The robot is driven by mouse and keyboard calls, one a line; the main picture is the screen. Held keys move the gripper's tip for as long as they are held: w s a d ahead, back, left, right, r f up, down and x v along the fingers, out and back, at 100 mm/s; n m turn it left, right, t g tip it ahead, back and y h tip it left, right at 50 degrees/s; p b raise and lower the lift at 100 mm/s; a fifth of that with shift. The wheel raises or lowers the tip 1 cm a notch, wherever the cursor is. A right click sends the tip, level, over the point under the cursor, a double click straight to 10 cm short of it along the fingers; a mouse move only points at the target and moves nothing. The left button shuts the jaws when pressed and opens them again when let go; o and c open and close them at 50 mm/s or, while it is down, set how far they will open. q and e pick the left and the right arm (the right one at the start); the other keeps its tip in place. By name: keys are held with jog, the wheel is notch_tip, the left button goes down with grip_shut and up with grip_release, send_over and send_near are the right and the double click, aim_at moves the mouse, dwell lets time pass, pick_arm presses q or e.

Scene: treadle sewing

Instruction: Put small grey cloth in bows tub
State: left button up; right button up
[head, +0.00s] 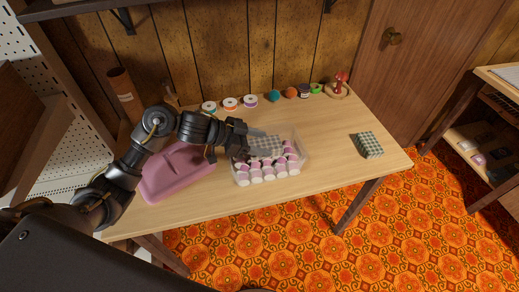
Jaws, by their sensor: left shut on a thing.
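My left gripper (244,143) is shut on a small grey checked cloth (266,146). It holds the cloth over a clear tub (304,158) on the table. Several pink and white pieces stand in this tub; they look like spools, and I cannot make out bows. The cloth overlaps the far part of the tub in the picture, and I cannot tell whether it touches the contents. A pink tub (165,182) lies left of the clear one, partly hidden by my left arm. My right gripper is not in view.
A green checked folded cloth (370,145) lies at the right of the wooden table (325,150). Ribbon spools (230,103), yarn balls (274,96) and a round holder with a red thing (340,88) line the back edge. The table between the clear tub and the folded cloth is free.

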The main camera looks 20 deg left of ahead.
pick_arm(q)
notch_tip(320, 180, down, 3)
jog(key=shift+r, duration=0.15)
jog(key=shift+f, duration=0.25)
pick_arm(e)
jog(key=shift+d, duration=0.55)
pick_arm(q)
jog(key=shift+f, duration=0.1)
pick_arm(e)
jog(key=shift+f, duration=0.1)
